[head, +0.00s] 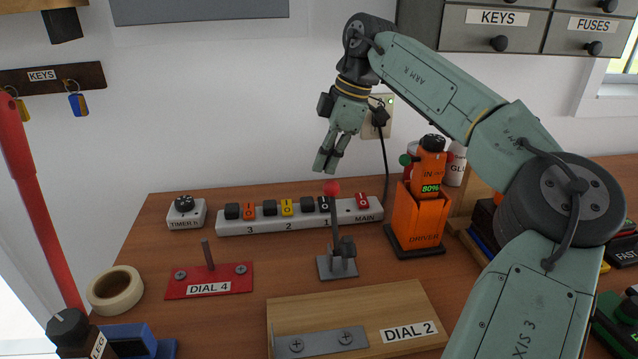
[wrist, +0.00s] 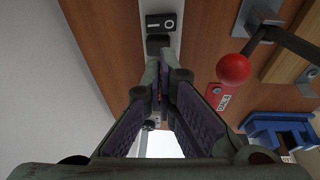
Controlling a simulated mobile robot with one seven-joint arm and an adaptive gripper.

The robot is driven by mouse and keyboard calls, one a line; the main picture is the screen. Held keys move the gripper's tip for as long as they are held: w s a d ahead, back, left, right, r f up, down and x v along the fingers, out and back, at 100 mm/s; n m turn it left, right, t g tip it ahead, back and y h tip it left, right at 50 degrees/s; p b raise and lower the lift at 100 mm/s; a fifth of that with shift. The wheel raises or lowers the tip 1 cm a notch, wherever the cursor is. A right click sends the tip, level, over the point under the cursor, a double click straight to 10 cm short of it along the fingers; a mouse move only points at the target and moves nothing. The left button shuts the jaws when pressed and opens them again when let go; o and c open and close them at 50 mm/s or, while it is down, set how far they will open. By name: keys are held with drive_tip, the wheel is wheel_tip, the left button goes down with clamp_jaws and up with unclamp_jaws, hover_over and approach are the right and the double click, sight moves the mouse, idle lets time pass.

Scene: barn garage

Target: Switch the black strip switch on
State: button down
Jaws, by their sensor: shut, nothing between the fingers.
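The white power strip (head: 290,221) lies at the back of the bench, with several coloured switches and black plugs along it. The black switch (head: 324,204) sits by the number 1, left of the red MAIN switch (head: 362,201). It shows a white round mark, clearer in the wrist view (wrist: 160,23). A black plug (head: 308,205) is beside it, also in the wrist view (wrist: 158,44). My gripper (head: 327,168) is shut and empty, pointing down above the strip. In the wrist view its tips (wrist: 162,60) are near the plug, apart from the black switch.
A red-ball lever (head: 332,188) stands in front of the strip, close to the black switch; its ball also shows in the wrist view (wrist: 233,69). An orange driver (head: 418,215) in its dock is to the right. A timer (head: 185,212) is at left.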

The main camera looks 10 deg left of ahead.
drive_tip(key=v, duration=0.6)
drive_tip(key=shift+w+d, duration=0.2)
drive_tip(key=shift+r, duration=0.15)
